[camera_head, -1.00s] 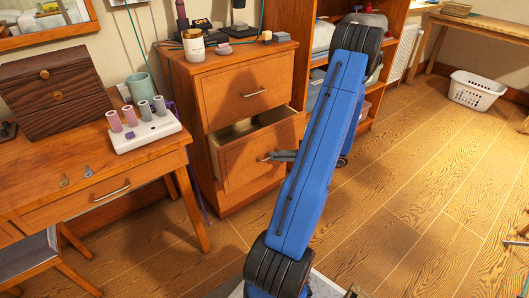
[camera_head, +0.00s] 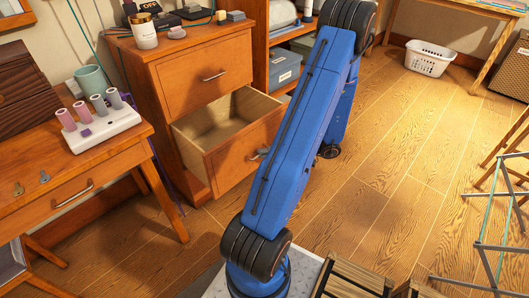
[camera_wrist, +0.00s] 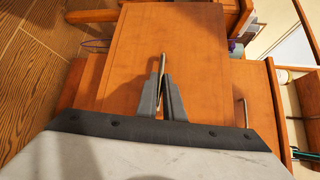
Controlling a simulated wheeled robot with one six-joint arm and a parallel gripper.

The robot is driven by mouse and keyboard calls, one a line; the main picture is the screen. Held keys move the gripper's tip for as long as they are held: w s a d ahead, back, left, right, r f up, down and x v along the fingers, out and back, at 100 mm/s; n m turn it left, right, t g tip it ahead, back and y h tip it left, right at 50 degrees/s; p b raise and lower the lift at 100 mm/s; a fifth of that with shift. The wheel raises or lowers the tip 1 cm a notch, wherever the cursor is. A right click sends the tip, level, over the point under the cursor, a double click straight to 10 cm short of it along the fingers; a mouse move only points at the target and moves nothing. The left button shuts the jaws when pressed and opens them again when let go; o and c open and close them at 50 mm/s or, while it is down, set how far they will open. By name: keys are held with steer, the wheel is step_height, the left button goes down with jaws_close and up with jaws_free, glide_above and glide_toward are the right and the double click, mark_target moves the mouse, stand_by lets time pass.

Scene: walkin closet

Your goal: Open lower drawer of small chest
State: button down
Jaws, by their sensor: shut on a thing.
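The small chest (camera_head: 155,92) is a wooden two-drawer unit in the head view. Its upper drawer (camera_head: 207,80) is closed. Its lower drawer (camera_head: 248,140) stands well out, and its empty-looking inside shows. In the wrist view the lower drawer's front (camera_wrist: 205,60) fills the middle. My gripper (camera_wrist: 163,82) is shut on the lower drawer's handle (camera_wrist: 161,62), a thin metal bar. In the head view my blue arm hides most of my gripper (camera_head: 260,153) and the right part of the drawer front.
A shelf with a grey box (camera_head: 284,68) stands right. A wooden crate (camera_head: 350,280) and a metal rack (camera_head: 490,220) are near the front right. Floor between is open.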

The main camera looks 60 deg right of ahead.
steer(key=shift+d, duration=0.1)
steer(key=c, duration=1.9)
jaws_free()
steer(key=shift+s, duration=0.1)
steer(key=v, duration=1.7)
steer(key=shift+s+d, duration=0.15)
steer(key=shift+d, duration=0.05)
